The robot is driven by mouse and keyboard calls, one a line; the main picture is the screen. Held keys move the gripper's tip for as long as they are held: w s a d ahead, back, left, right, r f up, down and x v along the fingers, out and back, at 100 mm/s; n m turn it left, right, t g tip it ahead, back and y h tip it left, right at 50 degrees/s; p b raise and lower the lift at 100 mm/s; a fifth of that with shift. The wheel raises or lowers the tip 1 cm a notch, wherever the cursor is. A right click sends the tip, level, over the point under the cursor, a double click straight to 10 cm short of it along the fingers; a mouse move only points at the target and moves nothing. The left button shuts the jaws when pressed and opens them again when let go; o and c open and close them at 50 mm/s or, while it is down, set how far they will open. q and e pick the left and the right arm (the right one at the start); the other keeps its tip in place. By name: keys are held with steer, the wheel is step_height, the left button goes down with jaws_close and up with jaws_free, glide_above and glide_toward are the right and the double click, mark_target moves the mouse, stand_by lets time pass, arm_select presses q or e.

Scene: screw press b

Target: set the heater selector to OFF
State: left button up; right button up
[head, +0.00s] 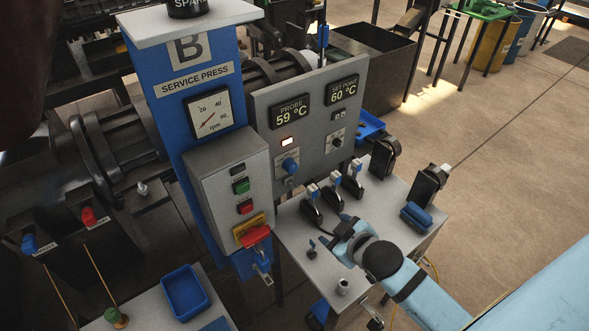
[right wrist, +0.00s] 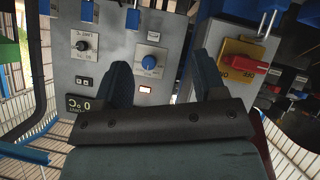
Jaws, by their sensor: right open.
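The grey heater panel (head: 262,112) carries a PROBE display reading 59 °C (head: 290,117) and a set point display reading 60 °C (head: 343,90). A blue knob (head: 290,166), likely the heater selector, sits below a lit lamp (head: 287,141); its position marks are too small to read. A black knob (head: 337,142) is to its right. My right gripper (head: 338,243) is open and empty, in front of and below the panel. In the right wrist view, the blue knob (right wrist: 149,62) shows beyond and between my open fingers (right wrist: 164,76), apart from them. My left gripper is out of view.
Several black levers with blue-and-white tags (head: 312,193) stand on the grey bench (head: 290,228) near my right gripper. A red switch on a yellow plate (head: 254,234) is on the box at left. A blue tray (head: 185,291) lies in front. Open floor is at right.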

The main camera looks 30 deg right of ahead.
mark_target(294, 169)
arm_select(q)
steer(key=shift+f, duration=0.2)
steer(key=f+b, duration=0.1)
steer(key=b, duration=0.1)
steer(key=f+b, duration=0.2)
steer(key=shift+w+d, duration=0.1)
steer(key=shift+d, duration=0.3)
arm_select(e)
steer(key=w+n+t+y, duration=0.1)
steer(key=w+t, duration=0.1)
steer(key=w, duration=0.4)
steer(key=w+r+n+t+y, duration=0.1)
steer(key=w+n+t, duration=0.1)
steer(key=w, duration=0.5)
steer(key=w+r+n+t+y, duration=0.1)
steer(key=w+n+t, duration=0.1)
steer(key=w, duration=0.4)
steer(key=shift+w+d+y, duration=0.2)
steer(key=shift+w+y, duration=0.05)
steer(key=shift+y, duration=0.15)
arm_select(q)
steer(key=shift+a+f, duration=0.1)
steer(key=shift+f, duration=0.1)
arm_select(e)
steer(key=shift+x, duration=0.75)
steer(key=shift+c, duration=0.2)
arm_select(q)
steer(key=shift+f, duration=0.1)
arm_select(e)
steer(key=c, duration=0.9)
